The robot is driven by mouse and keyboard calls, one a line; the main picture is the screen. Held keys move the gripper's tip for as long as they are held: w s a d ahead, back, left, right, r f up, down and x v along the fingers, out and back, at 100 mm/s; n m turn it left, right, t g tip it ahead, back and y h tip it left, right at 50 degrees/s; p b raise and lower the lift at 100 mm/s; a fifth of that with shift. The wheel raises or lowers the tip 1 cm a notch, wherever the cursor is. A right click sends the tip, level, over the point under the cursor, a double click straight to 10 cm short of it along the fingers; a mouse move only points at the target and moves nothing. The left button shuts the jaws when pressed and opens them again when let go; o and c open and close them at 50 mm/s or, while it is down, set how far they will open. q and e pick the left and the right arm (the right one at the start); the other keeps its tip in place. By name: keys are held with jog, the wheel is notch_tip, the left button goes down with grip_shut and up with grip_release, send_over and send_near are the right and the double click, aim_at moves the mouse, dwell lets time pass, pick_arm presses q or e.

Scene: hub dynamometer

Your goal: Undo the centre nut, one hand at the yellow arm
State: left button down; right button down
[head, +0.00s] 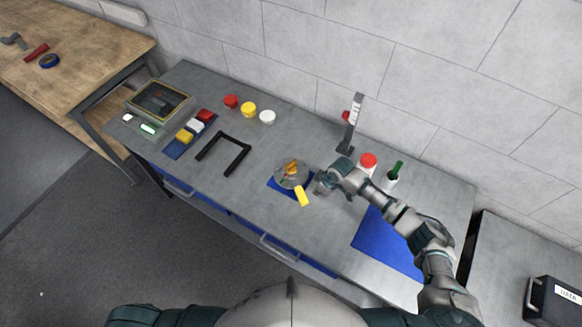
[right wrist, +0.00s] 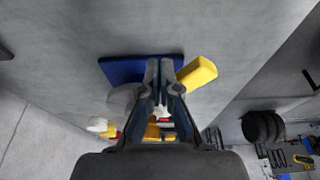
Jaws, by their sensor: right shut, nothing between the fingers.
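The round grey hub (head: 289,178) stands on a small blue pad (head: 274,184) at the middle of the grey bench, with an orange-yellow part, seemingly the centre nut (head: 291,166), on top. The yellow arm (head: 303,197) sticks out from the hub toward the bench's front. My right gripper (head: 319,188) is just right of the hub, shut and empty. In the right wrist view its fingers (right wrist: 160,72) lie between the grey hub disc (right wrist: 121,99) and the yellow arm (right wrist: 198,74); contact cannot be told. The fingers partly hide the hub there. My left gripper is out of view.
Behind my right arm stand a red-topped white container (head: 368,162) and a green bottle (head: 394,174). A grey upright post (head: 352,125) is at the back. A black frame (head: 222,152) lies left of the hub. A blue mat (head: 385,243) lies front right.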

aim_at(314, 201)
jog(key=shift+f, duration=3.55)
jog(key=shift+r, duration=0.1)
jog(key=shift+r, duration=0.1)
jog(key=shift+r, duration=0.75)
jog(key=shift+a, duration=0.2)
jog(key=shift+s+a, duration=0.25)
jog(key=shift+a, duration=0.3)
jog(key=shift+s+a, duration=0.25)
jog(key=shift+a, duration=0.3)
jog(key=shift+w+d, duration=0.15)
jog(key=shift+d, duration=0.2)
